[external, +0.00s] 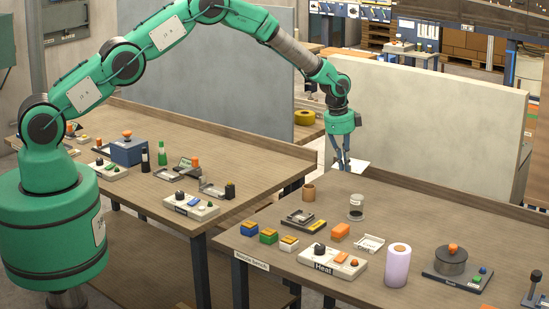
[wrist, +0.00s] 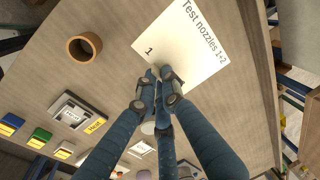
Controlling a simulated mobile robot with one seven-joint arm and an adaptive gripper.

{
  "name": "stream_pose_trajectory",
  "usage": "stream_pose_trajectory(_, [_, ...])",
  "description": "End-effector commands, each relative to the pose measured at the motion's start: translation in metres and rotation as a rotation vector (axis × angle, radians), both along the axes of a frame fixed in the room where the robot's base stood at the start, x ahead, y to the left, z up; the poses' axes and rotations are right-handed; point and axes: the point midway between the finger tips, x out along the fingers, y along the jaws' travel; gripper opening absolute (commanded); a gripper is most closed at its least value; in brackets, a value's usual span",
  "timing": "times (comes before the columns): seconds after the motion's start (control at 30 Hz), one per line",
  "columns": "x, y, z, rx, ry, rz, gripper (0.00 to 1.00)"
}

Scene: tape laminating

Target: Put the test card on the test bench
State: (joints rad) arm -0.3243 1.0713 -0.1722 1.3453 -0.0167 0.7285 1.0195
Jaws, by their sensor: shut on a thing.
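The test card (wrist: 192,42) is a white sheet that reads "Test nozzles 1+2" with a "1" below. My gripper (wrist: 157,77) is shut on its near edge in the wrist view. In the external view my gripper (external: 343,162) points down near the far left side of the right-hand bench (external: 420,215), with the card (external: 357,167) showing pale at its fingertips. The card appears over the bench top; its height above the wood is hard to tell. The label on the bench's front edge (external: 251,261) is too small to read surely.
A brown ring-shaped cup (external: 308,192) stands near the gripper, with a dark-lidded jar (external: 356,207) in front. The bench's back right is clear.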

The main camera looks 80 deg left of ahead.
Motion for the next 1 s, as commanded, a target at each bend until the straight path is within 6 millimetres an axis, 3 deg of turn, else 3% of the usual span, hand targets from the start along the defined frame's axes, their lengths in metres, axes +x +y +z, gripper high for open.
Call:
stream_pose_trajectory(0.17, [-0.018, 0.028, 0.001, -0.011, 0.002, 0.099, 0.0])
stream_pose_trajectory(0.37, [-0.053, 0.075, 0.003, -0.032, 0.004, 0.287, 0.0])
stream_pose_trajectory(0.7, [-0.136, 0.159, 0.005, -0.073, 0.007, 0.676, 0.0])
stream_pose_trajectory(1.0, [-0.219, 0.219, 0.005, -0.106, 0.006, 1.021, 0.0])
